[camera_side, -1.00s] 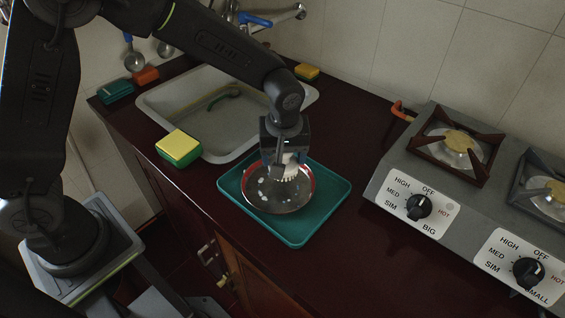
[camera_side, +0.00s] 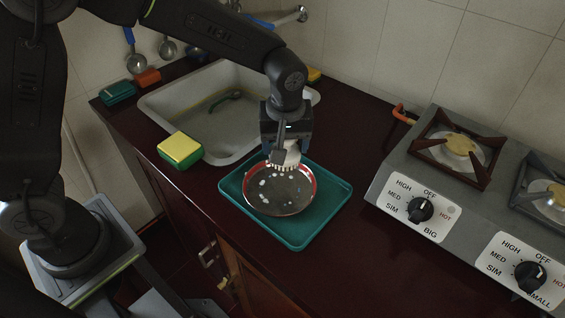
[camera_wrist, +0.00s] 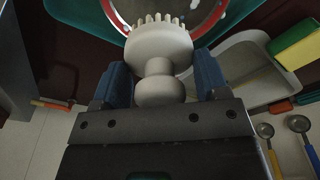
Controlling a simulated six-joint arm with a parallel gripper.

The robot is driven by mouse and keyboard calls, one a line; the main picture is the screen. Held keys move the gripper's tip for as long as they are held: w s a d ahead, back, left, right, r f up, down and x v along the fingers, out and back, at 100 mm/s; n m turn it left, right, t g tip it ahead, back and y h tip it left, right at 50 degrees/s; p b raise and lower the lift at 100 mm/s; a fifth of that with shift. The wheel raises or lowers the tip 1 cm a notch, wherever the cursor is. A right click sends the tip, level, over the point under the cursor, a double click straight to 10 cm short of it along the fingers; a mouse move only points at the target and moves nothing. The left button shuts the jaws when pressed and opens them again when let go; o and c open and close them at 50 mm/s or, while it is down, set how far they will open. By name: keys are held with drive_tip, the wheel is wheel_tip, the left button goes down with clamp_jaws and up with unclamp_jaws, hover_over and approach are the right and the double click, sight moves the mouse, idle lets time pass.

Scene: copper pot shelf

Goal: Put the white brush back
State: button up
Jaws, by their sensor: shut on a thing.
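The white brush (camera_side: 291,155) is in my gripper (camera_side: 285,150), above the far part of a round red-rimmed metal pan (camera_side: 285,205). The pan has white spots on its inside and sits on a teal tray (camera_side: 308,238). In the wrist view the white brush (camera_wrist: 160,50) shows its round bristled head and its knob, with the blue fingers of my gripper (camera_wrist: 160,85) on either side of the knob. The bristles point toward the pan (camera_wrist: 205,18), which is partly hidden behind the brush. Whether the bristles touch the pan I cannot tell.
A sink (camera_side: 165,103) lies behind and left, with a yellow-green sponge (camera_side: 180,148) on its near edge. A stove (camera_side: 420,180) with knobs stands right. Ladles (camera_side: 136,62) hang on the wall. The dark counter (camera_side: 350,130) is clear between tray and stove.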

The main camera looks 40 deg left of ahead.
drive_tip(key=shift+w, duration=0.1)
drive_tip(key=shift+w+m, duration=0.55)
drive_tip(key=shift+m, duration=0.35)
drive_tip(key=w+r+m+h, duration=0.2)
drive_tip(key=w+m, duration=1)
drive_tip(key=m, duration=0.9)
drive_tip(key=shift+m+g, duration=0.3)
drive_tip(key=d+f, duration=0.2)
drive_tip(key=d, duration=0.2)
drive_tip(key=d+f, duration=0.2)
drive_tip(key=d, duration=0.1)
drive_tip(key=d+f, duration=0.2)
drive_tip(key=d, duration=0.2)
drive_tip(key=shift+w+d+f, duration=0.25)
drive_tip(key=shift+d+f, duration=0.05)
drive_tip(key=shift+f, duration=2.05)
drive_tip(key=shift+f, duration=0.1)
drive_tip(key=o, duration=1)
drive_tip(key=shift+c, duration=0.2)
